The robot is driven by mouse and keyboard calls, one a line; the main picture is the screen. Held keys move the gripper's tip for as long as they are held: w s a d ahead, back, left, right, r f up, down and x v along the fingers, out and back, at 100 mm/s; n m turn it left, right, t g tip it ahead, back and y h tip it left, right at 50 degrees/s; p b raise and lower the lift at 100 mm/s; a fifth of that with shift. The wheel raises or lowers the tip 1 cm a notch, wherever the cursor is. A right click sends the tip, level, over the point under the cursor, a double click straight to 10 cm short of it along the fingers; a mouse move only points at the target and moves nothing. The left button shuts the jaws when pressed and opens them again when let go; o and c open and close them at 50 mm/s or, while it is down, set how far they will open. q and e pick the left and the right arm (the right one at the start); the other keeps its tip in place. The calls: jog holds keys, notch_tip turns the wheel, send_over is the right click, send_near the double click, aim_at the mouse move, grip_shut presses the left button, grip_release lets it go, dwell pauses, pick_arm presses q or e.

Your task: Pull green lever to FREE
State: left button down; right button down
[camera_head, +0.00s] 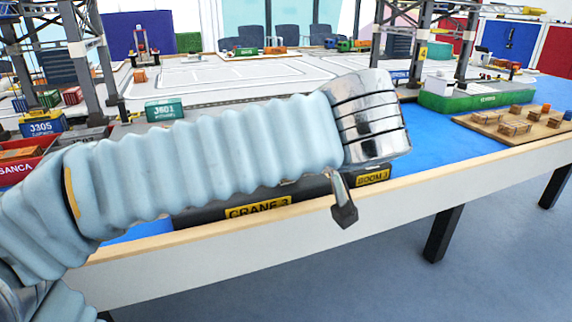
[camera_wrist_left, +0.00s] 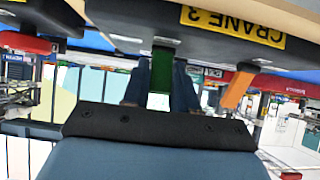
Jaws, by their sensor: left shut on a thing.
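The green lever (camera_wrist_left: 161,70) hangs from the dark crane console in the left wrist view, which is tilted and roughly upside down. My left gripper (camera_wrist_left: 160,92) has its two fingers on either side of the lever and is shut on it. An orange lever (camera_wrist_left: 237,90) is apart from the gripper, to the right in that view. In the head view my left arm's sleeve and metal cuff cover the middle of the console (camera_head: 205,217) and hide the gripper and the green lever. No FREE mark is readable. My right gripper is not in view.
The console's yellow CRANE 3 label (camera_head: 258,207) and BOOM 3 label (camera_head: 372,180) show at the table's front edge. A small dark-tipped piece (camera_head: 343,208) hangs below the cuff; I cannot tell what it is. Crane towers, containers and a green ship (camera_head: 476,98) stand behind.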

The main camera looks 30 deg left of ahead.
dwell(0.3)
pick_arm(q)
jog(key=shift+f, duration=0.1)
jog(key=c, duration=1)
grip_release()
jog(key=shift+o, duration=0.2)
jog(key=p+v, duration=0.8)
jog(key=v, duration=0.6)
jog(key=shift+f, duration=0.2)
jog(key=shift+d, duration=0.1)
